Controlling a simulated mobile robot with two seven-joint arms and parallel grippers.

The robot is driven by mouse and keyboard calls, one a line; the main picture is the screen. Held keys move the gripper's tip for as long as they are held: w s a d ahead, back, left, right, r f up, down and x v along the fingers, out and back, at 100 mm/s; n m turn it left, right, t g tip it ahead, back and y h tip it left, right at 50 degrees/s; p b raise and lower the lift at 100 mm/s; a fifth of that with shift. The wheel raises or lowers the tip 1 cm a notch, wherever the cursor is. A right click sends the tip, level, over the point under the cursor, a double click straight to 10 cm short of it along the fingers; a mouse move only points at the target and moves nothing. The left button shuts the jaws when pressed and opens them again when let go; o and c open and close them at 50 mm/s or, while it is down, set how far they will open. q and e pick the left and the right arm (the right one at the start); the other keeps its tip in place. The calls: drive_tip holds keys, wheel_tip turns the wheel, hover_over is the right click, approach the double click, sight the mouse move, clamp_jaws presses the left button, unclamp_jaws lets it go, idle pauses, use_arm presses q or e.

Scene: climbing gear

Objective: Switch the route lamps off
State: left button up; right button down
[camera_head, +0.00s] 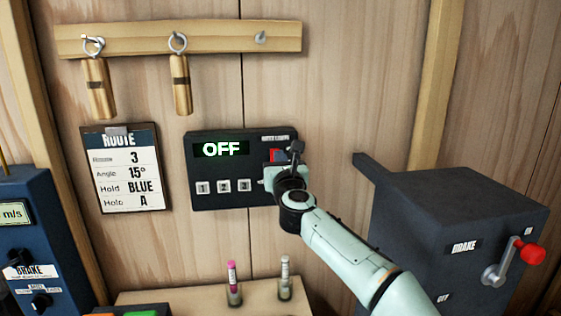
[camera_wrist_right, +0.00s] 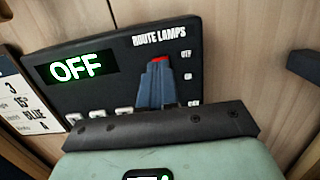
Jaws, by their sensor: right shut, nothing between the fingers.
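The route lamps panel (camera_head: 215,170) is a dark box on the wooden wall. Its display (camera_head: 222,148) reads OFF in lit letters, and the wrist view also shows OFF on the display (camera_wrist_right: 77,68). A red switch (camera_head: 276,154) sits under the panel's label; only its red top (camera_wrist_right: 160,59) shows in the wrist view, behind my fingers. My right gripper (camera_head: 296,150) is shut and empty, right at the switch. Whether its fingertips (camera_wrist_right: 157,72) touch the switch I cannot tell. My left gripper is not in view.
Numbered buttons (camera_head: 224,186) line the panel's lower edge. A route card (camera_head: 126,170) hangs to the left. A wooden rail (camera_head: 210,38) with hanging brass pieces is above. A dark brake box (camera_head: 450,215) with a red-knobbed lever stands right. Two small vials stand on a ledge (camera_head: 200,295) below.

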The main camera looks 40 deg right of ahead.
use_arm(q)
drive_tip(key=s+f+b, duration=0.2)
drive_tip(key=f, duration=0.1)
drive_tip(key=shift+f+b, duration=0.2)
drive_tip(key=shift+b, duration=0.2)
use_arm(e)
drive_tip(key=s+a+r, duration=0.1)
drive_tip(key=s+a, duration=0.3)
drive_tip(key=s, duration=0.4)
drive_tip(key=shift+s+a, duration=0.35)
drive_tip(key=shift+s, duration=0.05)
drive_tip(key=shift+r, duration=0.1)
